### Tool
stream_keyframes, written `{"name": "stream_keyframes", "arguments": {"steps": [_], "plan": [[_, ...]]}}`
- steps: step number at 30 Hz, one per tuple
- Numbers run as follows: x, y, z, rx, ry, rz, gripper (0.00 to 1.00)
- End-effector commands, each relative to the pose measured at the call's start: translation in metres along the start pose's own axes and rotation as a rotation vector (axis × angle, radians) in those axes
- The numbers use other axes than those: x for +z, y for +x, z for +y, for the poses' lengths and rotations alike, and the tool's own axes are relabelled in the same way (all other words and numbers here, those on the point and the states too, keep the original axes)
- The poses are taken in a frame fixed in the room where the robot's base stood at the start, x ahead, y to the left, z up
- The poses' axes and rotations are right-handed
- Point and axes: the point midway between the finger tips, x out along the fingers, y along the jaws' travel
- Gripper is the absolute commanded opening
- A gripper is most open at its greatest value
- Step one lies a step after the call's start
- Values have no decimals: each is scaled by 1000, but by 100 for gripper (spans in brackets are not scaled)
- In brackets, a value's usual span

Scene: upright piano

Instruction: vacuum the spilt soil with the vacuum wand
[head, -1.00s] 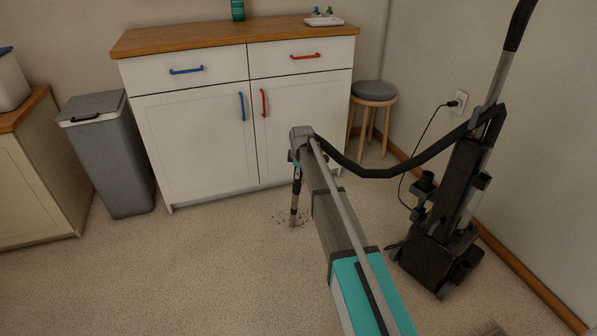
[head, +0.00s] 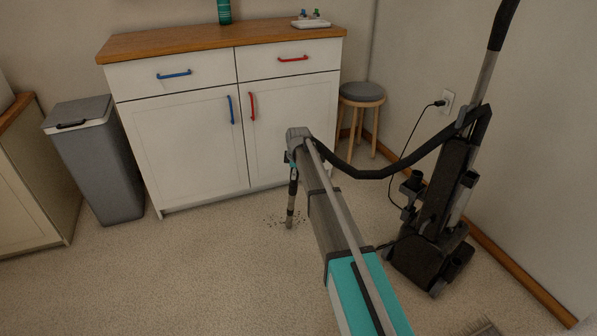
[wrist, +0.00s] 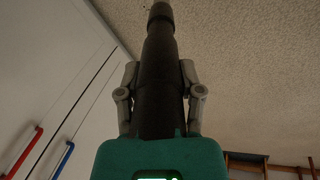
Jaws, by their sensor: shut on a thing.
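The vacuum wand (head: 291,205) is a dark tube pointing down, its tip at the carpet by the spilt soil. My gripper (head: 293,160) is shut on the wand, high above the floor and partly hidden by my arm. In the wrist view my gripper's fingers (wrist: 160,85) press on both sides of the black wand (wrist: 160,55). A black hose (head: 400,165) runs from near my gripper to the upright vacuum (head: 440,215).
A white cabinet (head: 185,155) with blue and red handles stands behind the soil. A grey bin (head: 100,160) is at left, a stool (head: 361,95) at back right. A power cord (head: 408,155) runs to a wall socket (head: 446,103). Carpet at front left is clear.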

Motion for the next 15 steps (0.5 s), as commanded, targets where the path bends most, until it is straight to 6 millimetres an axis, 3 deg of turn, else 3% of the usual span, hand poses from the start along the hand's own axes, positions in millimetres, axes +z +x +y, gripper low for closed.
{"name": "stream_keyframes", "arguments": {"steps": [15], "plan": [[16,0,8,1,1,0,0]]}}
